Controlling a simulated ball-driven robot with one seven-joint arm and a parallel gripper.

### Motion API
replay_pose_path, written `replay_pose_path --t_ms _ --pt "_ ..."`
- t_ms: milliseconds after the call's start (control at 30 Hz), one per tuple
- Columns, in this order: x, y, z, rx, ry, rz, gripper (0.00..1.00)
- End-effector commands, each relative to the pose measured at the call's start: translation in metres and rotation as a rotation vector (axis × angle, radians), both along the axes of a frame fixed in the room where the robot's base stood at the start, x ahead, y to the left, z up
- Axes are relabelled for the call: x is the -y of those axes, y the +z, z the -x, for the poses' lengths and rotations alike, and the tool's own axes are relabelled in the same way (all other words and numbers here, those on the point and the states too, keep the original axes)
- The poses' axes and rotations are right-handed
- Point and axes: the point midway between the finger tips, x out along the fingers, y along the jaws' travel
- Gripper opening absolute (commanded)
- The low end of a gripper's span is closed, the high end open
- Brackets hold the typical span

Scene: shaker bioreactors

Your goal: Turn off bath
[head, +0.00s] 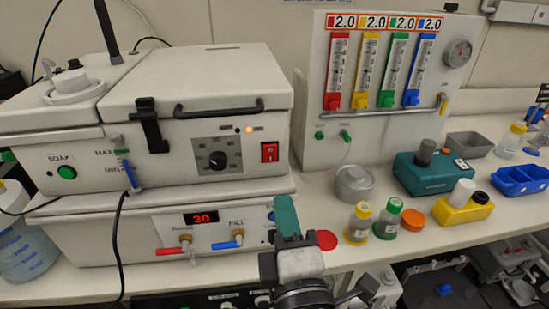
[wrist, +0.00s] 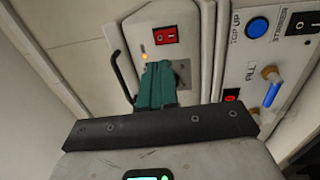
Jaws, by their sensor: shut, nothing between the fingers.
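The bath (head: 215,95) is a white lidded box on the left of the bench. On its front are a red rocker switch (head: 269,152), a black dial (head: 218,160) and a small lit amber lamp (head: 250,129). The switch (wrist: 166,35) and lit lamp (wrist: 145,57) also show in the wrist view, beyond the fingertips. My gripper (head: 287,208) has teal fingers, shut and empty, pointing up below and right of the switch in the head view. In the wrist view my gripper (wrist: 158,68) covers the dial and appears apart from the switch.
A lower unit (head: 130,235) has a red display reading 30 and red and blue valve handles. A blue button (wrist: 257,27) shows beside my gripper. A black bar handle (head: 222,108) juts from the lid.

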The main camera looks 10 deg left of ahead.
Motion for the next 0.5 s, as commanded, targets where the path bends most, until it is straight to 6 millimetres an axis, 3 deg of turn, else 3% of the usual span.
replay_pose_path --t_ms 300,500 --pt "-0.018 0.011 -0.061 0.001 0.0 0.001 0.0" --pt "-0.026 0.014 -0.09 0.0 0.0 0.0 0.0"
